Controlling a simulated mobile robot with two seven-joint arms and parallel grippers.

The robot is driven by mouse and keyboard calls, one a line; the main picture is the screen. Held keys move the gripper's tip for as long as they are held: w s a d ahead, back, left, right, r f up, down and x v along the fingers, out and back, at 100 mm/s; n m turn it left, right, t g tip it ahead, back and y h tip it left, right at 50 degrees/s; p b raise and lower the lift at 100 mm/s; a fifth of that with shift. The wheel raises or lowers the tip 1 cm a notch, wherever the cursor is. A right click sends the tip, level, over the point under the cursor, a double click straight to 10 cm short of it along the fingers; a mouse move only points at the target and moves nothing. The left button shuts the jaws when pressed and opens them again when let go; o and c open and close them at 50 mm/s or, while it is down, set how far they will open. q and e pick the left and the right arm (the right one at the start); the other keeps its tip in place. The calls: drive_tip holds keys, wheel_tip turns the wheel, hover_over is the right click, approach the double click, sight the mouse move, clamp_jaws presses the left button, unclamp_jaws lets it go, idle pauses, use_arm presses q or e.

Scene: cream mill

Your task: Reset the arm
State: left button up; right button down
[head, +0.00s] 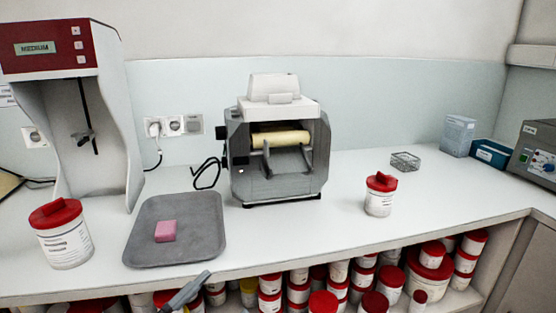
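A slim grey part of what looks like my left gripper (187,290) shows at the bottom edge, in front of the counter's front edge and below the grey tray (206,243). The rest of it is cut off by the frame, so whether it is open or shut cannot be told. I see nothing held in the visible part. My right gripper is not in view.
A pink block (165,231) lies on the tray. A red-lidded jar (66,242) and a mixer (60,50) stand left, the roller mill (278,185) at centre, another jar (379,200) right. Many jars fill the shelf below. Counter around the right jar is clear.

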use_arm(q)
drive_tip(key=a+f+n+t+y, duration=0.2)
drive_tip(key=a+f+n+y, duration=0.3)
drive_tip(key=f+n+y, duration=0.4)
drive_tip(key=s+a+f+n+g+y, duration=0.2)
drive_tip(key=s+f, duration=0.4)
drive_tip(key=f, duration=0.3)
drive_tip(key=s+a+f+n+g+y, duration=0.2)
drive_tip(key=s+f+g, duration=0.3)
drive_tip(key=f, duration=0.5)
drive_tip(key=shift+s+a+y, duration=0.5)
drive_tip(key=shift+s+a, duration=0.3)
drive_tip(key=shift+s, duration=0.35)
